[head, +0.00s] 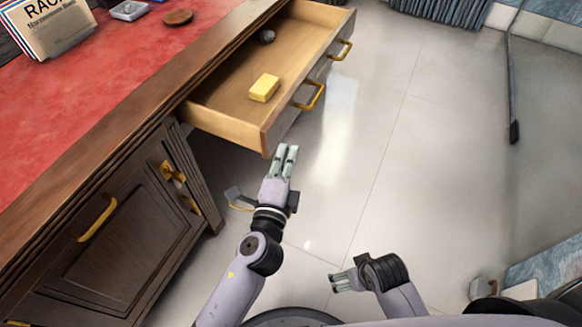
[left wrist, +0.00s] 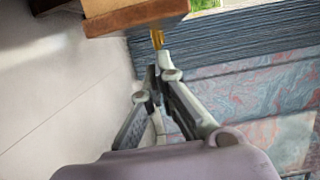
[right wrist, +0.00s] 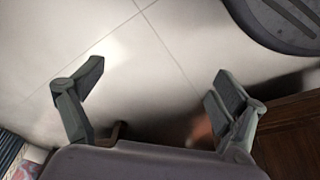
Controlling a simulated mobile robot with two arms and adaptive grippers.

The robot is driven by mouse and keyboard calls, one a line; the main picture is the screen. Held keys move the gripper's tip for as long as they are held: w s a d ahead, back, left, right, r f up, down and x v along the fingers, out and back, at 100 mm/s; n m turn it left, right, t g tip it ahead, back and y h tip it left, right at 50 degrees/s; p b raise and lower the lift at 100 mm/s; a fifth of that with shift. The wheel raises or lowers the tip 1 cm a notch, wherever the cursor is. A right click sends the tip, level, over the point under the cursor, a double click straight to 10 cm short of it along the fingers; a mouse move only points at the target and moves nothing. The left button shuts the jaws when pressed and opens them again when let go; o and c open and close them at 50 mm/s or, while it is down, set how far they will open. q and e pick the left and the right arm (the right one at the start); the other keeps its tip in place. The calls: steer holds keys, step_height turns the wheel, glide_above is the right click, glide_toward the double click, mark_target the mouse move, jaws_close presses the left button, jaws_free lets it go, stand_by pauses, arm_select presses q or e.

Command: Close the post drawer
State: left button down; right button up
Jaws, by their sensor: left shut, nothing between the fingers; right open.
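The post drawer (head: 240,110) is a wide wooden drawer pulled well out of the desk, with two brass handles (head: 310,97) on its front. A yellow block (head: 264,88) and a small dark round thing (head: 267,36) lie inside it. My left gripper (head: 286,153) is shut and empty, close to the drawer's near front corner; in the head view I cannot tell whether it touches. The left wrist view shows the shut fingers (left wrist: 155,72) just below a wooden drawer edge (left wrist: 135,16). My right gripper (head: 335,282) is open and empty over the floor, away from the drawer.
The desk (head: 75,140) has a red leather top with a card (head: 45,25), a small tray (head: 129,10) and a brown disc (head: 178,17). A cabinet door (head: 115,235) with brass fittings is below. The tiled floor (head: 400,150) right of the drawer is clear.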

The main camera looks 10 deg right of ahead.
mark_target(227, 126)
arm_select(q)
steer(key=shift+w+a, duration=0.25)
steer(key=shift+a, duration=0.25)
steer(key=shift+w+a, duration=0.25)
steer(key=shift+a, duration=0.2)
arm_select(e)
steer(key=shift+f, duration=0.6)
arm_select(q)
steer(key=w+a, duration=0.2)
steer(key=a, duration=0.2)
steer(key=w+a+p, duration=0.1)
steer(key=w+a, duration=0.2)
steer(key=a, duration=0.1)
steer(key=w+a+p, duration=0.1)
steer(key=w+a, duration=0.2)
steer(key=shift+a, duration=0.4)
arm_select(e)
step_height(227, 126, down, 7)
steer(key=s, duration=0.2)
steer(key=shift+s+d+r, duration=0.1)
steer(key=shift+s, duration=0.05)
